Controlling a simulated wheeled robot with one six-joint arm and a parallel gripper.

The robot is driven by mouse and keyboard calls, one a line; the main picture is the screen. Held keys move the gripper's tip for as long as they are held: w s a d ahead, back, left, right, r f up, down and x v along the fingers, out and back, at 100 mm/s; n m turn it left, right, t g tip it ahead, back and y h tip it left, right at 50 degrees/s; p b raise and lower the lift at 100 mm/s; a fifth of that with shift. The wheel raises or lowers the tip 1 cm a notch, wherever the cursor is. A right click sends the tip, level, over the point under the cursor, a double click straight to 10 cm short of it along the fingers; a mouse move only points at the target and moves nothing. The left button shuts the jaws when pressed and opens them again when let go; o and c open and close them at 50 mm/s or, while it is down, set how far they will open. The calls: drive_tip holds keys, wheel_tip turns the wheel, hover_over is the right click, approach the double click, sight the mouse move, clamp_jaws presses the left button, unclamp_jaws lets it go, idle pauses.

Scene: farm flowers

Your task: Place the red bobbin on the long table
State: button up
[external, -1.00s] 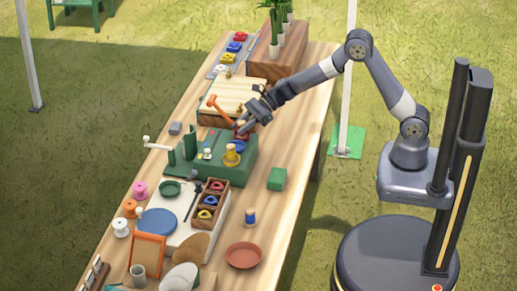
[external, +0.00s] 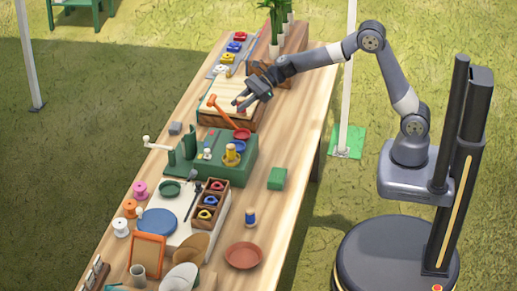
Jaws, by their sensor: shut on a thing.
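My gripper (external: 241,104) is raised above the right end of the pale wooden board on the long table (external: 288,150). It is shut on a small red thing, seemingly the red bobbin (external: 236,103), which is mostly hidden by the fingers. The bobbin is held in the air, apart from the green machine. A round red piece (external: 242,134) sits on top of the green machine (external: 236,164), below the gripper.
A yellow bobbin (external: 231,153) stands on the green machine. A green block (external: 277,178), a blue bobbin (external: 250,217) and a terracotta saucer (external: 243,255) are on the table's right side. An orange-handled tool (external: 221,109) lies near the gripper. Bare tabletop shows along the right edge.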

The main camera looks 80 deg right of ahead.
drive_tip(key=s+d+f+b, duration=0.3)
drive_tip(key=s+d+f, duration=0.1)
drive_tip(key=s+d, duration=0.6)
drive_tip(key=s+d+f+b, duration=0.2)
drive_tip(key=s+d+f, duration=0.2)
drive_tip(key=s+d, duration=0.65)
drive_tip(key=shift+w+d+f+b, duration=0.2)
drive_tip(key=shift+w+d+f, duration=0.25)
drive_tip(key=shift+f, duration=1.3)
drive_tip(key=shift+w+d+f+b, duration=0.2)
drive_tip(key=shift+w+f, duration=0.35)
drive_tip(key=shift+f, duration=1.15)
drive_tip(key=shift+w+d+f+b, duration=0.2)
drive_tip(key=shift+w+d+f, duration=0.25)
drive_tip(key=shift+f, duration=1.3)
drive_tip(key=shift+a+f, duration=0.1)
drive_tip(key=shift+f, duration=0.05)
drive_tip(key=o, duration=0.5)
drive_tip(key=shift+f, duration=0.1)
drive_tip(key=o, duration=0.5)
